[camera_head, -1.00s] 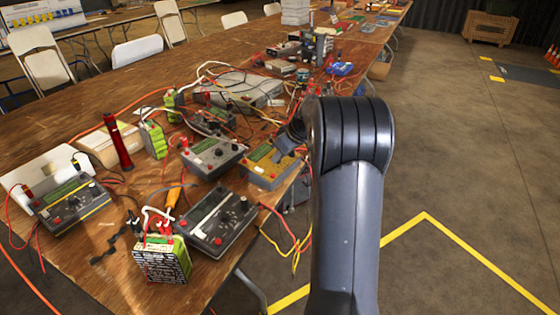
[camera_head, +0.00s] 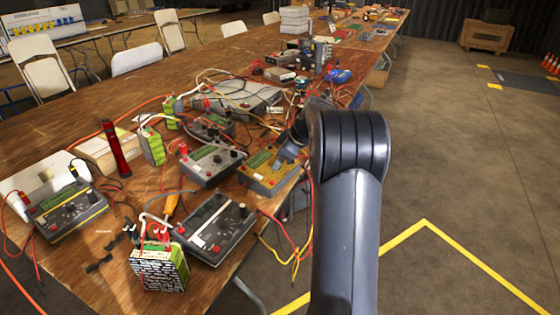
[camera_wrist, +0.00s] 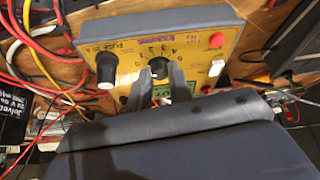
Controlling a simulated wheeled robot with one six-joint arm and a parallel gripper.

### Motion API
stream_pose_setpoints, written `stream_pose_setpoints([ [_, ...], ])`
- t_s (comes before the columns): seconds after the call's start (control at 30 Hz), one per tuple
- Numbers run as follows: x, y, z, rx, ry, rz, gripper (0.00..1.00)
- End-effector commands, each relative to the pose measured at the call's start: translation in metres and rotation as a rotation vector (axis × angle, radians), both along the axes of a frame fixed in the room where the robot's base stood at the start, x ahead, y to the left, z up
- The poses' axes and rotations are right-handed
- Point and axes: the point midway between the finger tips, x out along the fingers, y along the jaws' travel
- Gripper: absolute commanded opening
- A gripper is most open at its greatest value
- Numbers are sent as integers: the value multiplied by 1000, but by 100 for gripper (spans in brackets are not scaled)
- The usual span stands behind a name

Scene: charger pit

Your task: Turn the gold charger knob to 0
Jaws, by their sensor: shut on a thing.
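The gold charger (camera_head: 266,178) sits near the right edge of the wooden table, partly covered by my arm in the head view. In the wrist view its yellow face (camera_wrist: 190,40) fills the upper middle. A dark knob (camera_wrist: 159,67) with a light pointer mark stands between my gripper's fingertips, with printed numbers around it. My gripper (camera_wrist: 159,72) is shut on this knob. A second black knob (camera_wrist: 106,70) stands to its left, apart from the fingers. The lower part of the charger is hidden by my gripper body.
Grey chargers (camera_head: 212,160) and (camera_head: 216,226) stand close by on the table, with a green battery pack (camera_head: 152,146). Red and yellow cables (camera_head: 290,250) hang over the table's right edge. Open floor (camera_head: 460,180) lies to the right.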

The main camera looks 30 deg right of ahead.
Motion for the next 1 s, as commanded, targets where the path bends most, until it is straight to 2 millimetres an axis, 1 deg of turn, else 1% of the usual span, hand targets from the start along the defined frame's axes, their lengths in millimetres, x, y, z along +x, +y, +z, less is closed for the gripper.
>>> stream_pose_setpoints([
  [0.07,0,-1,0,-2,-2,-1,0],
  [0.1,0,-1,0,-2,-2,-1,22],
  [0.33,0,0,0,-1,-1,-1,41],
  [0.57,0,0,1,0,0,-1,41],
  [0.67,-2,-2,6,-1,-2,-2,41],
  [0.77,-7,-6,18,-2,-3,-2,41],
  [1.0,-27,-22,60,-2,-3,-3,41],
])
